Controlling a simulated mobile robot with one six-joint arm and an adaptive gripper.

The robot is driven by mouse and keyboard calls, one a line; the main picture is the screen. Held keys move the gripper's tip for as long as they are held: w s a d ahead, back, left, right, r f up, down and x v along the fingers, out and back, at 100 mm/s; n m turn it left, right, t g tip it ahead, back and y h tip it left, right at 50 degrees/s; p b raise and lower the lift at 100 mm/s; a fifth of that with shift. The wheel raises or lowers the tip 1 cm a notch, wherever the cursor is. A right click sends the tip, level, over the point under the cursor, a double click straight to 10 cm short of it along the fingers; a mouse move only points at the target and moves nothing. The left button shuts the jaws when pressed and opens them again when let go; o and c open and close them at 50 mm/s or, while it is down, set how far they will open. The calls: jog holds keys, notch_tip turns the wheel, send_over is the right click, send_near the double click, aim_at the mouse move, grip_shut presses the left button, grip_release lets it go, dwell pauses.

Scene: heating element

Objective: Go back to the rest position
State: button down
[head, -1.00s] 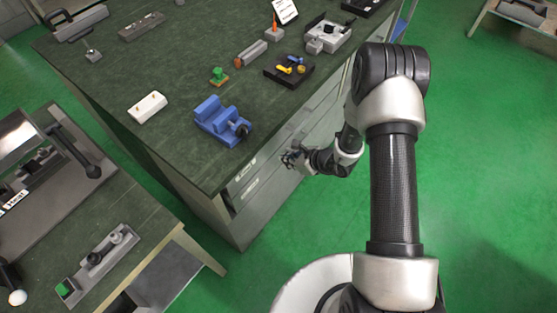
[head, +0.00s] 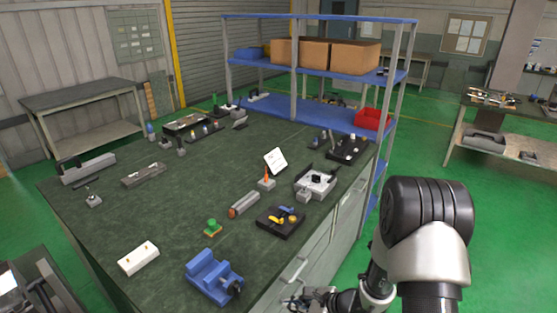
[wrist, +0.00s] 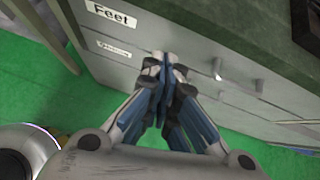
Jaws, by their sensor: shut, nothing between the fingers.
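My gripper (wrist: 166,88) is shut and empty in the wrist view, its fingertips together in front of the grey drawer fronts. In the head view my gripper (head: 303,303) shows only partly at the bottom edge, beside the bench's drawer side. My arm stands to the right of the bench, folded down low. The green-topped workbench (head: 170,215) fills the middle of the head view.
On the bench are a blue vise (head: 212,275), a white block (head: 138,258), a black tray with yellow parts (head: 281,221) and a grey fixture (head: 316,184). A blue shelf (head: 300,110) stands behind. Green floor (head: 500,220) is free at right.

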jog(key=s+a+r+n+g, duration=0.1)
jog(key=s+r+n, duration=0.3)
jog(key=r, duration=0.4)
jog(key=s+a+r+n+g, duration=0.1)
jog(key=s+r+n, duration=0.2)
jog(key=r+n, duration=0.3)
jog(key=s+a+r+n+g, duration=0.1)
jog(key=s+a+r+n, duration=0.2)
jog(key=r, duration=0.6)
jog(key=s+d+r+n+t+h, duration=0.1)
jog(key=s+d+r+n+h, duration=0.3)
jog(key=s+d, duration=0.3)
jog(key=s+d+r+n+t+h, duration=0.1)
jog(key=s+d+r+n+h, duration=0.3)
jog(key=s+d+n, duration=0.2)
jog(key=shift+s+d+r+t, duration=0.3)
jog(key=shift+s+d+r, duration=0.1)
jog(key=shift+s+d, duration=0.25)
jog(key=shift+a, duration=0.1)
